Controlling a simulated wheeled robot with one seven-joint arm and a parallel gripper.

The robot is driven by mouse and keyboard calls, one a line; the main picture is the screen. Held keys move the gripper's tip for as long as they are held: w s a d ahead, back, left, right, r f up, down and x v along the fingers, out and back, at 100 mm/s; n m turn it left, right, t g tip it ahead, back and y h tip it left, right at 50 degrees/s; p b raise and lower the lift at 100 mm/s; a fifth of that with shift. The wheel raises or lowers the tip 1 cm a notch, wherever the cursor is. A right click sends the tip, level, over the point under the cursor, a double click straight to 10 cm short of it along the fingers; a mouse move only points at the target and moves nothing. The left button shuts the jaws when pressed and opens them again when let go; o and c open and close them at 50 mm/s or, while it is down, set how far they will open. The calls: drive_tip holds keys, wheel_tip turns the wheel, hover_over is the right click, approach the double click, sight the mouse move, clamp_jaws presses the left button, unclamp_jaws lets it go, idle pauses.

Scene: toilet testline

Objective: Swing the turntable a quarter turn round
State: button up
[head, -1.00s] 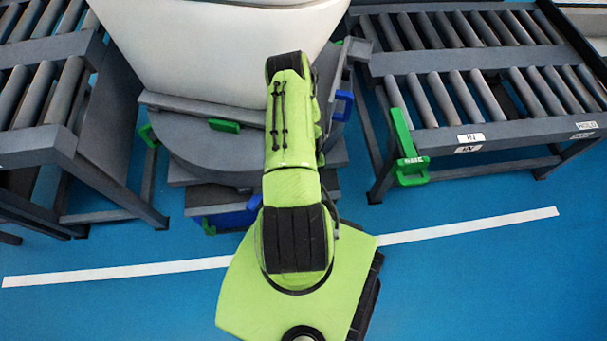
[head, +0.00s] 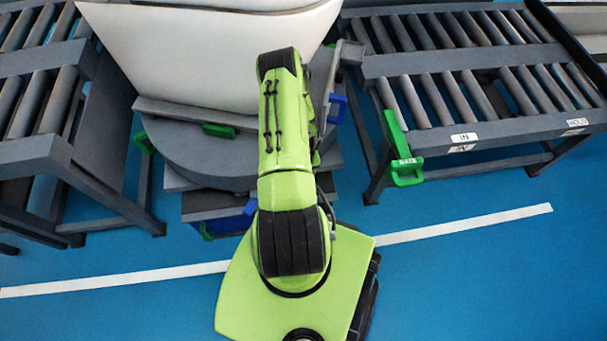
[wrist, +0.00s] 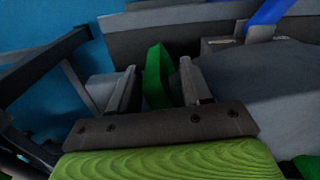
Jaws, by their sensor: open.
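The turntable (head: 190,150) is a grey rounded platform on a base with blue parts. It carries a large white toilet body (head: 200,55). A green handle (head: 218,130) is on its front edge and a blue handle (head: 338,108) on its right side. In the head view my green arm covers part of the turntable and hides my gripper. In the wrist view my gripper (wrist: 157,88) is open, its two grey fingers apart. An upright green handle (wrist: 156,72) shows in the gap between them; I cannot tell whether either finger touches it.
A roller conveyor (head: 485,130) stands on the right, with a green gate handle (head: 403,160) at its near corner. Another roller conveyor (head: 35,150) stands on the left. Open blue floor with a white line (head: 470,222) lies in front.

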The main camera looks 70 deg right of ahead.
wheel_tip(320, 180, up, 13)
drive_tip(key=p, duration=0.3)
drive_tip(key=shift+r+p, duration=0.15)
drive_tip(key=shift+p, duration=0.15)
drive_tip(key=shift+c, duration=0.3)
